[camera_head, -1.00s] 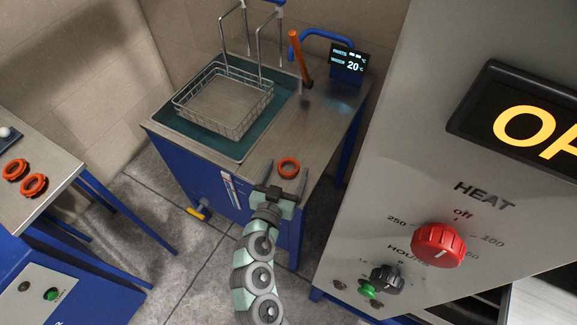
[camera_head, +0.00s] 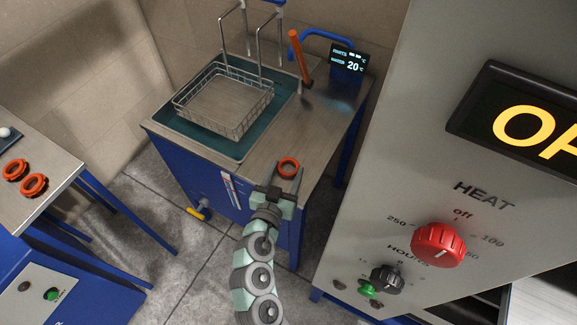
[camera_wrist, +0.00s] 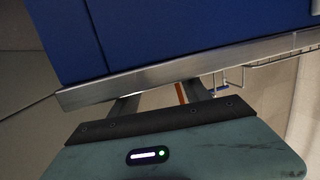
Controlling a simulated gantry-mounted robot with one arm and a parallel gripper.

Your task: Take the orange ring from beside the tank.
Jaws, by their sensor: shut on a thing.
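The orange ring (camera_head: 289,166) is at the front of the steel top, right of the tank (camera_head: 243,143), near the front edge. My gripper (camera_head: 286,174) reaches in from below, with one finger on each side of the ring. It is shut on the ring. I cannot tell whether the ring is clear of the steel top. In the wrist view, parts of both fingers show beyond the dark gripper bar; the ring is not clearly visible there.
A wire basket (camera_head: 181,105) sits over the tank. An orange handle (camera_head: 298,55) stands behind the ring, near a small display (camera_head: 348,63). Two other orange rings (camera_head: 33,185) lie on the left table. The grey HEAT panel (camera_head: 400,190) fills the right side.

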